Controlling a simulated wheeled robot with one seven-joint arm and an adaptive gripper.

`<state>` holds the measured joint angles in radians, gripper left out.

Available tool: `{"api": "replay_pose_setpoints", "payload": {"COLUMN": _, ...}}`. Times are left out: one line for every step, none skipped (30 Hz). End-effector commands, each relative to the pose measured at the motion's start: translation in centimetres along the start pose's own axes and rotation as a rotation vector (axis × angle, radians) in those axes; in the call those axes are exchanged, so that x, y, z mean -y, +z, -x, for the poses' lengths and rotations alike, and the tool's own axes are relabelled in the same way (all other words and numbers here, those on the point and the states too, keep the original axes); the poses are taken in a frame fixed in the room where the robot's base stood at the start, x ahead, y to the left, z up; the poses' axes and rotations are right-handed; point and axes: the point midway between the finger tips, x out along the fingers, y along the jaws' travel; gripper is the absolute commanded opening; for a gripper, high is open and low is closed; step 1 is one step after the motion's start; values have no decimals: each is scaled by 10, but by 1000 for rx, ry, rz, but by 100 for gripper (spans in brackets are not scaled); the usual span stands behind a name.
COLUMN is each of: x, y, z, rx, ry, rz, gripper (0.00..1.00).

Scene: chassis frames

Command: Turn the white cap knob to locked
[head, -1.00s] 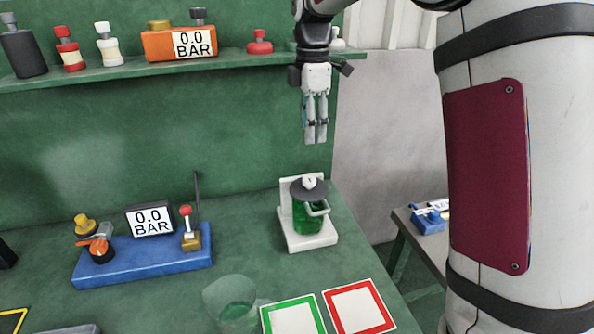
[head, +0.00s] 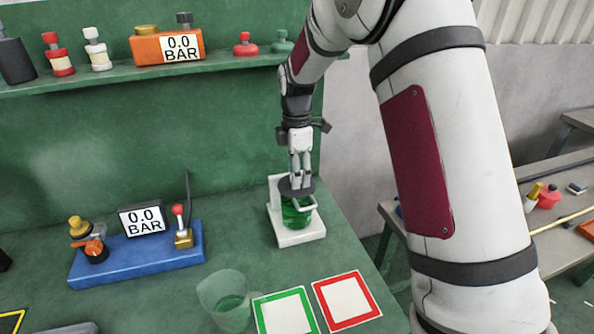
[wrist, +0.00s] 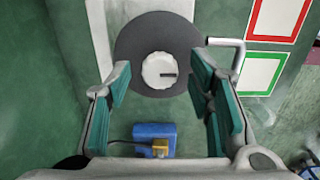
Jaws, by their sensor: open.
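The white cap knob (wrist: 160,70) sits in the middle of a dark grey round lid (wrist: 131,48). A dark mark on the knob points right in the wrist view. The lid tops a green vessel (head: 297,211) with a light handle, standing on a white stand (head: 299,237). My gripper (wrist: 160,88) is open and empty. Its fingers point down just above the lid, one on each side of the knob and apart from it in the wrist view. In the head view my gripper (head: 301,187) hides the knob.
A blue base (head: 137,262) with a gauge reading 0.0 BAR and a red-topped lever stands at left. A shelf (head: 130,72) with bottles runs behind.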

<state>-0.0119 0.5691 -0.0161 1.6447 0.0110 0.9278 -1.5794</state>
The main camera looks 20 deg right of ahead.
Motion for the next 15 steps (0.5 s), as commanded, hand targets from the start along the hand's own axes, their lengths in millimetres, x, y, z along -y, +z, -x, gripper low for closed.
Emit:
{"api": "replay_pose_setpoints", "payload": {"x": 0, "y": 0, "z": 0, "rx": 0, "ry": 0, "rz": 0, "gripper": 48}}
{"api": "replay_pose_setpoints", "payload": {"x": 0, "y": 0, "z": 0, "rx": 0, "ry": 0, "rz": 0, "gripper": 48}}
{"api": "replay_pose_setpoints", "payload": {"x": 0, "y": 0, "z": 0, "rx": 0, "ry": 0, "rz": 0, "gripper": 48}}
{"api": "replay_pose_setpoints", "payload": {"x": 0, "y": 0, "z": 0, "rx": 0, "ry": 0, "rz": 0, "gripper": 48}}
{"api": "replay_pose_setpoints", "payload": {"x": 0, "y": 0, "z": 0, "rx": 0, "ry": 0, "rz": 0, "gripper": 48}}
{"api": "replay_pose_setpoints", "payload": {"x": 0, "y": 0, "z": 0, "rx": 0, "ry": 0, "rz": 0, "gripper": 43}}
{"api": "replay_pose_setpoints", "payload": {"x": 0, "y": 0, "z": 0, "rx": 0, "ry": 0, "rz": 0, "gripper": 36}}
{"api": "replay_pose_setpoints", "payload": {"x": 0, "y": 0, "z": 0, "rx": 0, "ry": 0, "rz": 0, "gripper": 30}}
{"api": "replay_pose_setpoints", "payload": {"x": 0, "y": 0, "z": 0, "rx": 0, "ry": 0, "rz": 0, "gripper": 20}}
{"api": "replay_pose_setpoints", "payload": {"x": 0, "y": 0, "z": 0, "rx": 0, "ry": 0, "rz": 0, "gripper": 14}}
{"api": "replay_pose_setpoints", "payload": {"x": 0, "y": 0, "z": 0, "rx": 0, "ry": 0, "rz": 0, "gripper": 7}}
{"api": "replay_pose_setpoints", "payload": {"x": 0, "y": 0, "z": 0, "rx": 0, "ry": 0, "rz": 0, "gripper": 0}}
{"api": "replay_pose_setpoints", "payload": {"x": 0, "y": 0, "z": 0, "rx": 0, "ry": 0, "rz": 0, "gripper": 0}}
{"api": "replay_pose_setpoints", "payload": {"x": 0, "y": 0, "z": 0, "rx": 0, "ry": 0, "rz": 0, "gripper": 0}}
{"api": "replay_pose_setpoints", "payload": {"x": 0, "y": 0, "z": 0, "rx": 0, "ry": 0, "rz": 0, "gripper": 0}}
